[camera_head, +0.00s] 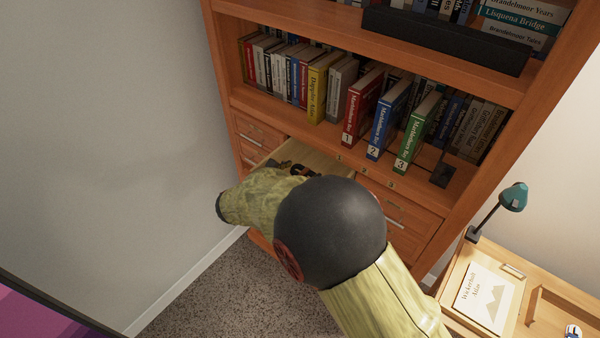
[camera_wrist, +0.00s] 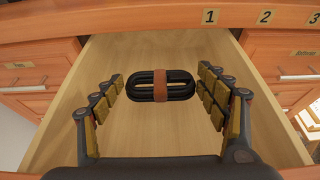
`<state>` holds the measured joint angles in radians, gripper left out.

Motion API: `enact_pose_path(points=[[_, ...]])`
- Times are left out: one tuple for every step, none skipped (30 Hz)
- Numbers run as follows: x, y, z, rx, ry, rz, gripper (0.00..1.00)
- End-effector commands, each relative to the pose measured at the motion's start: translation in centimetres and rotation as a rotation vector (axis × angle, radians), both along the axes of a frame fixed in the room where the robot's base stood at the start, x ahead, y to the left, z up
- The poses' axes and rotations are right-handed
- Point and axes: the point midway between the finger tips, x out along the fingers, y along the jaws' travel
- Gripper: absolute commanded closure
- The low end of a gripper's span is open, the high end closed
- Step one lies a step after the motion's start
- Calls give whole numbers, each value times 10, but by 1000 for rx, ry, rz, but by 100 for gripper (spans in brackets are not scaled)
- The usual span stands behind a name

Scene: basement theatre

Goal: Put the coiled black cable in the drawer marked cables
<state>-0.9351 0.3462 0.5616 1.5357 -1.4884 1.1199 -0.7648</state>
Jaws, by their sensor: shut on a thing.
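The coiled black cable (camera_wrist: 148,87), an oblong loop with a brown band around its middle, lies between the fingers of my gripper (camera_wrist: 160,76) in the wrist view. The gripper is shut on it, with padded fingers at its left and right ends. Behind it is the bare wooden floor of an open drawer (camera_wrist: 70,130). I cannot tell whether the cable touches that floor or hangs above it. In the head view the open drawer (camera_head: 325,160) is partly hidden by my arm, and my gripper (camera_head: 288,165) is over it. The drawer's own label is not visible.
Closed drawers flank the open one on the left (camera_wrist: 35,75) and right (camera_wrist: 290,65). Numbered books, red (camera_head: 362,108), blue (camera_head: 388,118) and green (camera_head: 417,130), stand on the shelf above. A grey wall (camera_head: 110,140) is left; a desk with a teal lamp (camera_head: 513,197) is right.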

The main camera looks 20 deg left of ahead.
Motion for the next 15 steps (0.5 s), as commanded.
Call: enact_pose_path(points=[[0, 0, -3, 0, 2, 0, 52], [0, 0, -4, 0, 2, 0, 52], [-1, 0, -6, -1, 3, 0, 52], [-1, 0, -7, -1, 3, 0, 52], [-1, 0, -8, -1, 4, 0, 52], [-1, -1, -8, -2, 4, 0, 52], [-1, -1, -8, -1, 5, 0, 52], [-1, -1, -9, -2, 5, 1, 25], [-1, -1, -9, -2, 6, 0, 23], [-1, -1, -10, -3, 7, 0, 21], [-2, -1, -10, -3, 8, 0, 20], [-2, -2, -11, -4, 8, 0, 17], [-2, -2, -11, -4, 8, 0, 16], [-2, -2, -12, -4, 9, 0, 14], [-2, -2, -12, -5, 10, -1, 12]])
